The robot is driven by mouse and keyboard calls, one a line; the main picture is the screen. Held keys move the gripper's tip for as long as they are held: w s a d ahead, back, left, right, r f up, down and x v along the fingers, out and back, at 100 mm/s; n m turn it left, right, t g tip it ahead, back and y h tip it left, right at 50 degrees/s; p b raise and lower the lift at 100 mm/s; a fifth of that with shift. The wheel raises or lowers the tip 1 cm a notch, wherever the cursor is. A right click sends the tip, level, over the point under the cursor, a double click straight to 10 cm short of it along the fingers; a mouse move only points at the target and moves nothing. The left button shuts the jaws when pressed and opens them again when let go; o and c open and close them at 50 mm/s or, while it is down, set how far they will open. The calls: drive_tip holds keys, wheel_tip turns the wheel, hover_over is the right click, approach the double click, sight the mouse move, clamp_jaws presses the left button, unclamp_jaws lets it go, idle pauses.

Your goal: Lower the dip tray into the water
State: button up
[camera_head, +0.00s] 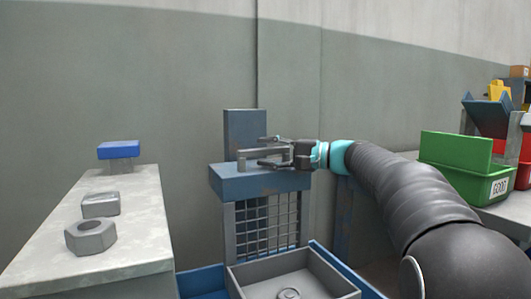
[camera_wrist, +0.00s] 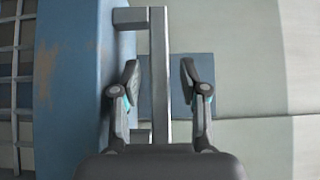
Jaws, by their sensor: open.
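A grey bar handle (camera_head: 262,153) stands on top of a blue carriage block (camera_head: 262,184) on a blue upright. My gripper (camera_head: 272,152) is at the handle, reaching in from the right. In the wrist view the handle (camera_wrist: 160,85) runs between the two spread fingers (camera_wrist: 160,78), with gaps on both sides. My gripper is open and does not hold the handle. Below, a grey tray (camera_head: 337,276) with a ring-shaped metal part (camera_head: 289,294) in it sits within a blue-walled tank (camera_head: 200,281). The tray is cut off by the lower picture edge. I cannot make out water.
A wire mesh panel (camera_head: 266,224) hangs below the carriage. A green bin (camera_head: 467,181) and a red bin stand on the right.

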drive_tip(key=shift+w+a, duration=0.15)
drive_tip(key=shift+a, duration=0.3)
clamp_jaws()
drive_tip(key=shift+d+f, duration=0.1)
